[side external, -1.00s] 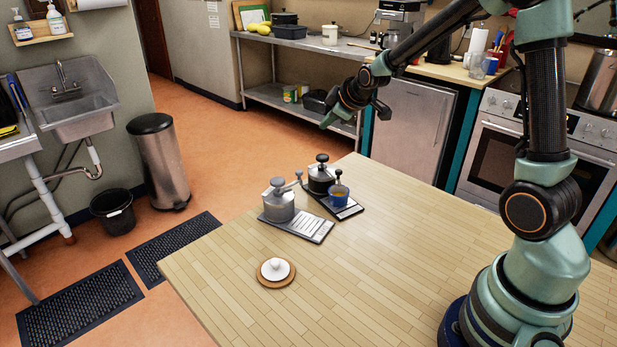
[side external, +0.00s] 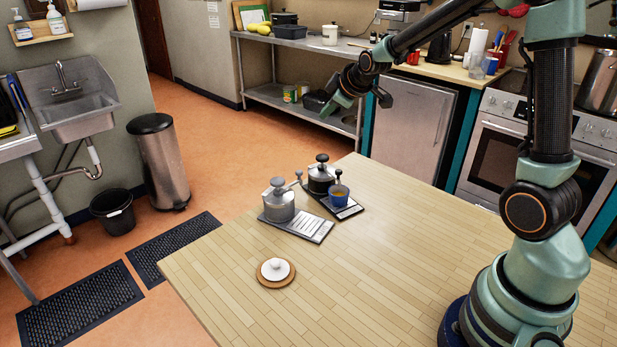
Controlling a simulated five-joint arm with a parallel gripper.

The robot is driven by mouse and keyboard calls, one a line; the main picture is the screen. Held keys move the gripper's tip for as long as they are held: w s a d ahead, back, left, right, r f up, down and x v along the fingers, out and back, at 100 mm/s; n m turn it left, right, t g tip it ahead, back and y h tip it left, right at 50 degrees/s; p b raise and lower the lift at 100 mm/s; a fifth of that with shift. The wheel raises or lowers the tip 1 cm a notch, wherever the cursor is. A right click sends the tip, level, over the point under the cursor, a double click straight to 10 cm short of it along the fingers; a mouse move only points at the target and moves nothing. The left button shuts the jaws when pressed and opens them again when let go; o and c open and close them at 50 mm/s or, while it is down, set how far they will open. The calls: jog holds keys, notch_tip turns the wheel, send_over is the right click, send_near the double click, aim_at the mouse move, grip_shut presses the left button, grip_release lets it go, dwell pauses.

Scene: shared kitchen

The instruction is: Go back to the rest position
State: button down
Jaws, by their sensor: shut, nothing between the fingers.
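My gripper (side external: 328,108) is in the air above and beyond the far edge of the wooden table (side external: 400,270). It is shut with nothing in it, its tip pointing down and to the left. It is well apart from everything on the table. My arm reaches in from the right side of the picture, with its base at the table's right.
Two metal pots with top knobs, one grey (side external: 279,205) and one dark (side external: 321,178), stand on flat plates. A blue cup (side external: 339,192) sits beside the dark one. A white knobbed lid (side external: 276,268) lies on a round wooden coaster.

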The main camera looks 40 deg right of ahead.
aim_at(324, 156)
jog(key=shift+f, duration=4.4)
jog(key=shift+f, duration=0.1)
jog(key=shift+f, duration=0.35)
jog(key=shift+f, duration=1.25)
jog(key=shift+r, duration=1.7)
jog(key=shift+r, duration=0.1)
jog(key=shift+r, duration=2.9)
